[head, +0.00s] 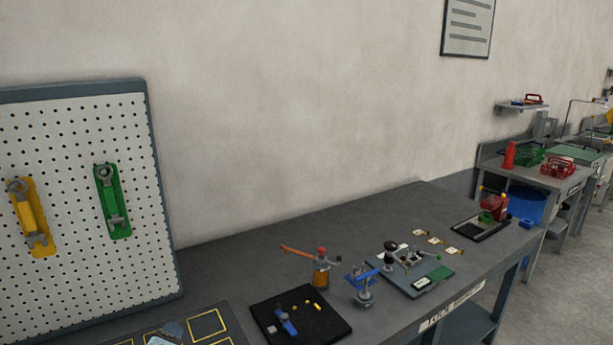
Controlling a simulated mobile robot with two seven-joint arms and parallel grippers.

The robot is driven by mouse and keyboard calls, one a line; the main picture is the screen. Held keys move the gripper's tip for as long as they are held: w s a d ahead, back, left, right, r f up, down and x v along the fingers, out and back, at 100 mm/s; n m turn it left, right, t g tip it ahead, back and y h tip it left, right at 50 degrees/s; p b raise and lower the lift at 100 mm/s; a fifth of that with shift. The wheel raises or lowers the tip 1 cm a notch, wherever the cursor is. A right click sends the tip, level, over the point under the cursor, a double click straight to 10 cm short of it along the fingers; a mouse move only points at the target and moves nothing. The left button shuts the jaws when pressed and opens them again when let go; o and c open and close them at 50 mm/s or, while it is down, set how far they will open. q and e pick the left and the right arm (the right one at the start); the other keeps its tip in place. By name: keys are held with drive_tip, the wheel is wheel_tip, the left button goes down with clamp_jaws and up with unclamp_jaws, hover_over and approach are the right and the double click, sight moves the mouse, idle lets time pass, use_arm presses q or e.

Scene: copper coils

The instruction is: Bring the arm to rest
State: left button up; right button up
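Neither of my grippers shows in the head view, and I see no part of either arm. Whether they hold anything cannot be told. A long dark grey workbench (270,252) runs along the wall from the lower left towards the right. On it stand an orange device (321,270) with a red top and a long lever, and a small blue and grey device (364,291). A grey-green plate (436,271) carries a fixture with a black knob.
A black mat (336,326) holds small blue and yellow parts. A pegboard (82,180) with wrenches on yellow and green holders stands at the left. Several small cards (436,240) lie near a black tray (466,229) with a red device. Bare bench lies along the wall.

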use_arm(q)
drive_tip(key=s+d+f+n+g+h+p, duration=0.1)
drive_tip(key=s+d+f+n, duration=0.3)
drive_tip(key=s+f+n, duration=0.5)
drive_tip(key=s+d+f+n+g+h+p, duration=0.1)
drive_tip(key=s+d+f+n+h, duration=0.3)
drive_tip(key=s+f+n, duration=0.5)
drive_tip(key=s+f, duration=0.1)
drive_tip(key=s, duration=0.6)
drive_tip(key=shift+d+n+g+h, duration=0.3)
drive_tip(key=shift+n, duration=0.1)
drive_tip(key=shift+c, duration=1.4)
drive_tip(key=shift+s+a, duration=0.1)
